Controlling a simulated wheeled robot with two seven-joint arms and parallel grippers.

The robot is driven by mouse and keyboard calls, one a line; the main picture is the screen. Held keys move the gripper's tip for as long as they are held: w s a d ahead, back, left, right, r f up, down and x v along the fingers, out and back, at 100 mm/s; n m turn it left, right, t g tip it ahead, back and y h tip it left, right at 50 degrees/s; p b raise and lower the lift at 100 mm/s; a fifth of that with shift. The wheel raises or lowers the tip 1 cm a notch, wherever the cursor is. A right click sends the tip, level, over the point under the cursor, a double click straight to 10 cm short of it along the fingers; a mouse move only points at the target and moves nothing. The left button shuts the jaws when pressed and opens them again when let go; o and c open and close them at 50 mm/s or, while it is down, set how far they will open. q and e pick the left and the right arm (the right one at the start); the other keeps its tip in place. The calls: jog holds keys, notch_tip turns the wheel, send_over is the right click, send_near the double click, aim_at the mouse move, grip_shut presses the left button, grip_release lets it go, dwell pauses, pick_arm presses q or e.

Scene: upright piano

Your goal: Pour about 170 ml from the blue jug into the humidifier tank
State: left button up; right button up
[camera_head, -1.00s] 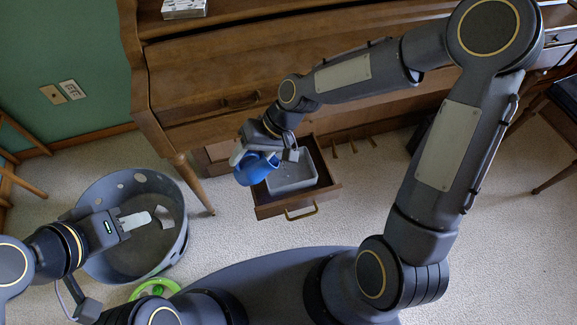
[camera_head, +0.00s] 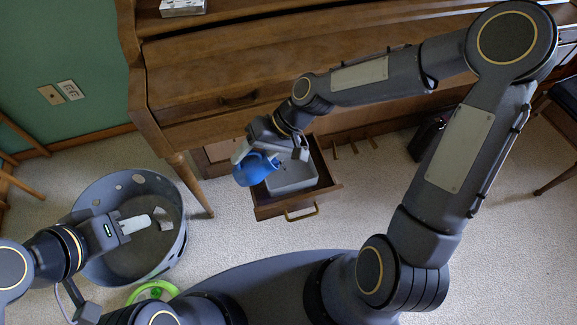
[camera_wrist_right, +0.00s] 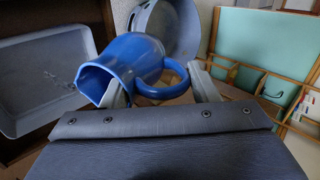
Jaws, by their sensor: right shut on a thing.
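The blue jug (camera_head: 252,171) is held tilted in my right gripper (camera_head: 268,153), beside and partly over the left edge of the grey tank (camera_head: 296,187). The tank is an open tray inside a pulled-out wooden drawer. In the right wrist view the jug (camera_wrist_right: 136,57) shows its mouth towards the lower left, on the tank's (camera_wrist_right: 22,77) side. The gripper's fingers (camera_wrist_right: 163,88) are at its handle. Small specks show on the tank's floor; the water level cannot be told. My left gripper (camera_head: 137,224) is over the round bin; whether its fingers are parted is unclear.
The drawer (camera_head: 268,211) with a brass handle juts from below the wooden piano (camera_head: 215,75). A grey round bin (camera_head: 98,195) with pale scraps stands at left, near the piano leg (camera_head: 190,184). A green ring (camera_head: 150,290) lies in front.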

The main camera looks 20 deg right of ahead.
aim_at(265, 154)
jog(key=shift+d+r+y+b, duration=0.4)
jog(key=shift+d+r+y, duration=0.05)
jog(key=shift+y, duration=0.35)
dwell(0.4)
jog(key=shift+w+d+r+y, duration=0.1)
jog(key=shift+d+r+y, duration=0.05)
jog(key=shift+d+y, duration=0.3)
jog(key=shift+d+r+y, duration=0.15)
jog(key=shift+d+y, duration=0.2)
jog(key=shift+d, duration=0.15)
jog(key=a, duration=0.1)
jog(key=a+h, duration=0.1)
jog(key=shift+a+f+h, duration=0.3)
jog(key=shift+a, duration=0.1)
jog(key=shift+s+a+f+h, duration=0.1)
jog(key=shift+s+a+h, duration=0.1)
jog(key=shift+h, duration=0.1)
jog(key=shift+f, duration=0.25)
jog(key=shift+a+h+p, duration=0.15)
jog(key=shift+h+p, duration=0.25)
jog(key=shift+h, duration=0.1)
jog(key=shift+a+r+h+p, duration=0.25)
jog(key=shift+a+h+p, duration=0.3)
jog(key=shift+h+p, duration=0.6)
jog(key=shift+a+f+h+p, duration=0.3)
jog(key=shift+h+p, duration=0.4)
jog(key=shift+h, duration=0.15)
